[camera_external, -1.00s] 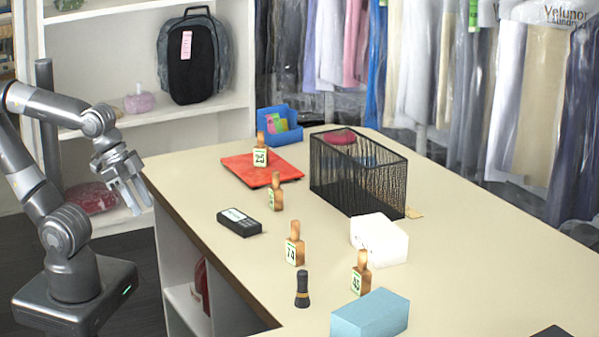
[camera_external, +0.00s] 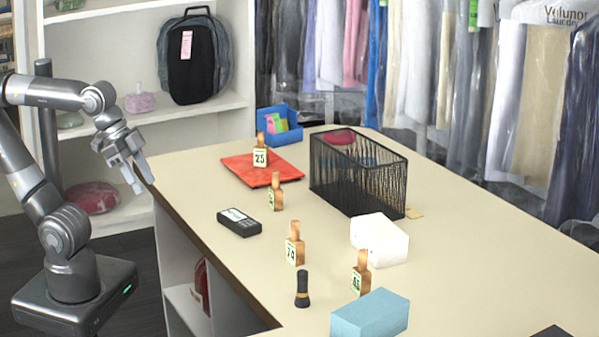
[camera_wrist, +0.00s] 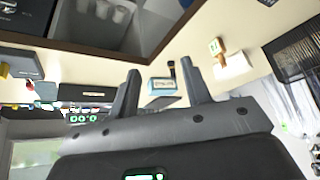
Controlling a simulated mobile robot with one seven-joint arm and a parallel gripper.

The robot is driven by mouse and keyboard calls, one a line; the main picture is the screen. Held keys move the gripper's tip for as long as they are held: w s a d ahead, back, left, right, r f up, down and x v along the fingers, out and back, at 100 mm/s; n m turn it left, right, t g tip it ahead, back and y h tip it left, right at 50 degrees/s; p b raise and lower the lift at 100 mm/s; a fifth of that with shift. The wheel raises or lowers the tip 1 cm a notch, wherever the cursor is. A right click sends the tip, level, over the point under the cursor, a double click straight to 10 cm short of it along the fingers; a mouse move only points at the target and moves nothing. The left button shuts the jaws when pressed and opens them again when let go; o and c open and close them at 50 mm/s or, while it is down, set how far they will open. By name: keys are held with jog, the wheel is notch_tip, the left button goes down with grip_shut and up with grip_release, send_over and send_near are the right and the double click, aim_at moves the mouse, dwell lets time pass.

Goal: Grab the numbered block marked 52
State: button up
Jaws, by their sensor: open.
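Several brown wooden blocks with pale number labels stand upright on the counter (camera_external: 450,250). One on the red folder reads as 25 (camera_external: 260,151). Another block (camera_external: 275,193), in front of the folder, has a label turned too far to read surely. A third block (camera_external: 295,246) seems to read 74, and a fourth block (camera_external: 361,275) seems to read 45 or 46. I cannot make out 52 on any label. My gripper (camera_external: 142,184) is open and empty, off the counter's left edge. In the wrist view, my gripper (camera_wrist: 160,66) has fingers apart; one wooden block (camera_wrist: 215,47) shows beyond them.
A black mesh basket (camera_external: 358,175), white box (camera_external: 380,240), dark handheld device (camera_external: 239,222), black flashlight (camera_external: 302,289) and blue box (camera_external: 370,315) stand around the blocks. A blue bin (camera_external: 279,126) is behind the red folder (camera_external: 262,168). The counter's right side is mostly clear.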

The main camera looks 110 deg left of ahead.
jog(key=w+a+f+m+t+y, duration=0.1)
jog(key=w+a+f+m+y, duration=0.25)
jog(key=a, duration=0.65)
jog(key=w+a+f+m+t+y, duration=0.15)
jog(key=w+a+f+m, duration=0.35)
jog(key=a, duration=0.6)
jog(key=w+a+f+m+t+y, duration=0.1)
jog(key=w+a+m+t, duration=0.1)
jog(key=w+a, duration=0.6)
jog(key=s+a+r+m+t+y, duration=0.25)
jog(key=s+a+m, duration=0.25)
jog(key=a+m, duration=0.5)
jog(key=s+r+m+t, duration=0.35)
jog(key=r+m, duration=0.25)
jog(key=m, duration=0.4)
send_near(277, 188)
jog(key=shift+s+d+r+n+g, duration=0.1)
jog(key=shift+s+r+n+g, duration=0.05)
jog(key=shift+r, duration=0.35)
jog(key=shift+s+d+r+n+g, duration=0.1)
jog(key=shift+s+r, duration=0.05)
jog(key=shift+r, duration=0.3)
jog(key=shift+w+a+f, duration=0.1)
jog(key=shift+w+a, duration=0.05)
jog(key=shift+w, duration=0.15)
jog(key=x, duration=0.4)
jog(key=shift+w+a, duration=0.15)
jog(key=shift+w, duration=0.05)
jog(key=x, duration=0.5)
jog(key=shift+a, duration=0.55)
